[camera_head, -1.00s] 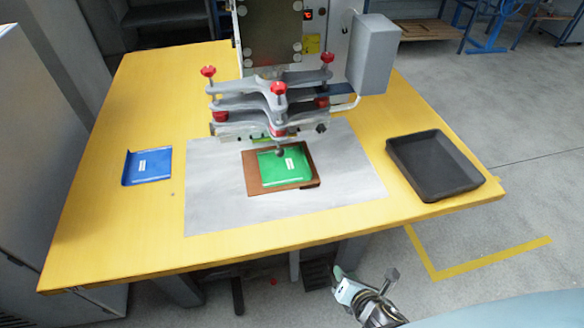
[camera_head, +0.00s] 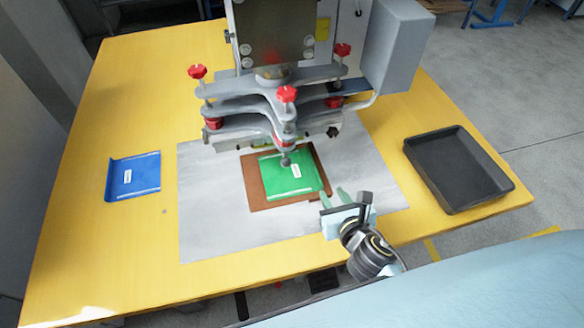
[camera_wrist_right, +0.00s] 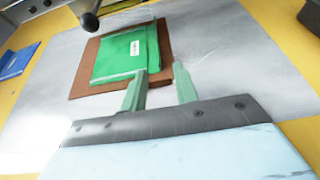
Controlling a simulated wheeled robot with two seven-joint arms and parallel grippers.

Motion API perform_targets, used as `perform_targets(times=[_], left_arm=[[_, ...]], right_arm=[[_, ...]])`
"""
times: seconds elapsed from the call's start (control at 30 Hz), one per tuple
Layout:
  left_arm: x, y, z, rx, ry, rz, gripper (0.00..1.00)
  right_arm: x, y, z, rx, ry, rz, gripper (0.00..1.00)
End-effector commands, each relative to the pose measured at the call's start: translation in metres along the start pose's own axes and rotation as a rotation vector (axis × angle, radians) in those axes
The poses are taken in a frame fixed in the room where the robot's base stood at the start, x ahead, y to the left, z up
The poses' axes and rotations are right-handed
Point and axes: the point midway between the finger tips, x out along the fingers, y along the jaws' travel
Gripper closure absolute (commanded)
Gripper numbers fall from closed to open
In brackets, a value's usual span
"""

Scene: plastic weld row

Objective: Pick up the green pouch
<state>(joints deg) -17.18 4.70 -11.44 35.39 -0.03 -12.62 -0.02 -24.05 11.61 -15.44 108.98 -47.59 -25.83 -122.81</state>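The green pouch (camera_head: 289,176) lies flat on a brown board (camera_head: 257,191) under the press head, with a small white label on it. In the right wrist view the green pouch (camera_wrist_right: 122,55) lies ahead of the fingers. My right gripper (camera_head: 334,195) is at the near right corner of the board; its two green fingers stand apart with nothing between them. In the right wrist view the right gripper (camera_wrist_right: 160,86) has its left fingertip at the pouch's near edge; I cannot tell whether it touches. My left gripper is not in view.
The press (camera_head: 272,85) with red knobs hangs low over the pouch. A grey sheet (camera_head: 215,220) lies under the board. A blue pouch (camera_head: 133,176) lies at the left and a black tray (camera_head: 455,168) stands at the right. The yellow table (camera_head: 90,245) is clear at front left.

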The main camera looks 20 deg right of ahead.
Motion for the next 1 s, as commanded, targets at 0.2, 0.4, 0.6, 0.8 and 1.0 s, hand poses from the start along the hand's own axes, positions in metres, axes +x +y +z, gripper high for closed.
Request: perform_targets(times=[0.2,0.4,0.6,0.8,1.0], left_arm=[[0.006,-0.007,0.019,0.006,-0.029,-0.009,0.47],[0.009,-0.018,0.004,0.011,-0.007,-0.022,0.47],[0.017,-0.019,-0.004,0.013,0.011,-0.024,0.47],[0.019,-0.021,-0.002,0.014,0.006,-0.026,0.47],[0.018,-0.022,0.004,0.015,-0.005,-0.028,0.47]], right_arm=[[0.033,0.000,0.000,0.000,-0.001,-0.001,0.70],[0.049,0.001,0.001,0.002,-0.002,-0.001,0.70],[0.079,0.004,0.003,0.002,-0.001,0.000,0.70],[0.090,0.004,0.003,0.001,0.001,0.000,0.70],[0.089,0.004,0.003,0.001,0.000,0.000,0.74]])
